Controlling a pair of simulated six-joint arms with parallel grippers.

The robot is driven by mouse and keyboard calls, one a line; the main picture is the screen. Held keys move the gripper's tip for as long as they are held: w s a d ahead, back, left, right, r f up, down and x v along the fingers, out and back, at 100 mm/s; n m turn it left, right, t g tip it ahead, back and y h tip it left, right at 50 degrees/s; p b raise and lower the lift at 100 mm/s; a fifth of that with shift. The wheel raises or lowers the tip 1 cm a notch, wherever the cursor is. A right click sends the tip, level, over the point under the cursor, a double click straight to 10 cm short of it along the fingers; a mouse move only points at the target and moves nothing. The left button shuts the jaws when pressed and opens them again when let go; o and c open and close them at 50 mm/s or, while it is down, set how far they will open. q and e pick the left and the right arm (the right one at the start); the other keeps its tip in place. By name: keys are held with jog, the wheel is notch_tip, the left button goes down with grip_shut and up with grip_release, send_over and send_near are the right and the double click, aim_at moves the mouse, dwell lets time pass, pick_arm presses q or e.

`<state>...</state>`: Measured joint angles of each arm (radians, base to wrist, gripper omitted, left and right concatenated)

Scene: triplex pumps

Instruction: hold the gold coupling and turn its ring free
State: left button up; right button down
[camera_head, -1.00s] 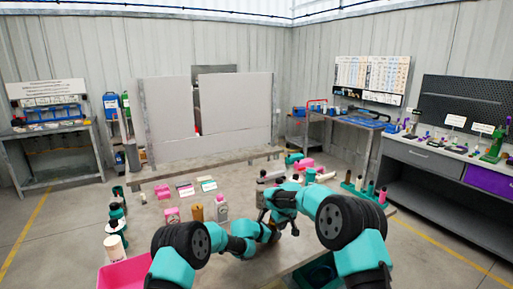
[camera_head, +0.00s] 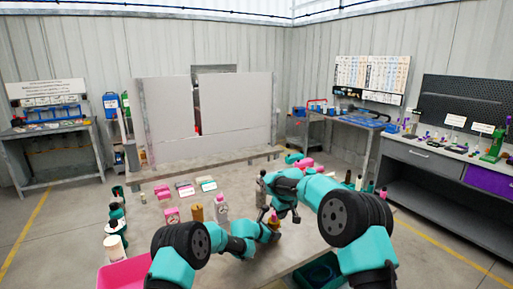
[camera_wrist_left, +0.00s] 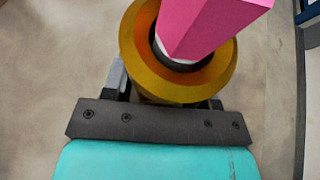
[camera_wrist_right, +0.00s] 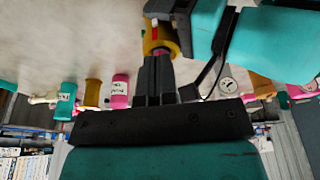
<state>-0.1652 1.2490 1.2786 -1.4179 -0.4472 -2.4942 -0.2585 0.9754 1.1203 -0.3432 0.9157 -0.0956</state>
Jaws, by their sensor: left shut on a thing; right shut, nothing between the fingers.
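The gold coupling shows large in the left wrist view as a round gold ring (camera_wrist_left: 140,50) with a pink block (camera_wrist_left: 205,22) on top and a dark collar between them. My left gripper (camera_head: 264,232) is shut on the coupling below the ring; its fingers are mostly hidden by it. In the right wrist view the gold coupling (camera_wrist_right: 160,38) shows beyond my right gripper (camera_wrist_right: 157,62), with my left gripper's dark jaws beside it. My right gripper's fingers are shut together and empty, close to the coupling; I cannot tell whether they touch it.
A pink bin (camera_head: 125,274) stands at the table's front left. A white and pink bottle (camera_head: 221,208), a gold bottle (camera_head: 197,213) and a pink block (camera_head: 171,215) stand left of the arms. Dark and white parts line the left edge.

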pick_arm(q)
jog(key=o, duration=0.8)
jog(key=shift+a, duration=0.1)
jog(key=v, duration=1.2)
jog(key=shift+s, duration=0.1)
